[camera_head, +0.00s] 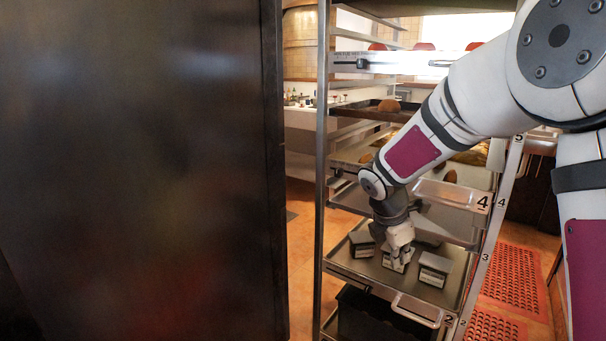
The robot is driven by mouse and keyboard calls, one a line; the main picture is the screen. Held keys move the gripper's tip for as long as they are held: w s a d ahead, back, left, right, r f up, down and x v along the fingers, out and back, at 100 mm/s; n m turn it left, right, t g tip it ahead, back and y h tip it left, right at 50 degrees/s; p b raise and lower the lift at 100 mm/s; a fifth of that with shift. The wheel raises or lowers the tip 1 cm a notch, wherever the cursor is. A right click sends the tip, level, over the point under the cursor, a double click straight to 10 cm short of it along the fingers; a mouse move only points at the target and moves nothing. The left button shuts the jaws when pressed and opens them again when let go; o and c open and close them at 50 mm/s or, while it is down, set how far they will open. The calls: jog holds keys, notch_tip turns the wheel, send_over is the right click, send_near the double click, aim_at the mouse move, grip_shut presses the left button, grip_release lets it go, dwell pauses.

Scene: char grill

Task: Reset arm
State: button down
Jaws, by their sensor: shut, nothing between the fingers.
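My arm reaches from the upper right down into a metal rack. My gripper (398,262) is at the end of it, low over the tray (440,297) near the "2" and "3" labels. The gripper is shut, with its fingertips at or just above a small grey box with a white label on that tray. I cannot tell whether they touch the box. The gripper hides part of this box.
Two similar boxes stand left (362,243) and right (435,268) of the gripper. A tray marked "4" (450,194) lies above. A large dark panel (140,170) fills the left. Red perforated mats (514,280) lie on the floor at right.

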jog(key=s+d+r+m, duration=0.1)
jog(key=s+r+m, duration=0.3)
jog(key=s, duration=0.3)
jog(key=s+r+m+g, duration=0.1)
jog(key=s+r+m, duration=0.2)
jog(key=s, duration=0.4)
jog(key=s+d+r+m, duration=0.1)
jog(key=s+r+m, duration=0.3)
jog(key=s, duration=0.3)
jog(key=s+a+f+m+y, duration=0.1)
jog(key=s+a+m+y, duration=0.25)
jog(key=s+m, duration=1.1)
jog(key=s+r+n+t+p, duration=0.1)
jog(key=s+r+n+p, duration=0.1)
jog(key=r+p, duration=0.6)
jog(key=s+a+r+n+t+p, duration=0.1)
jog(key=s+r+n+p, duration=0.1)
jog(key=r+p, duration=0.6)
jog(key=shift+v, duration=1)
jog(key=shift+n, duration=0.25)
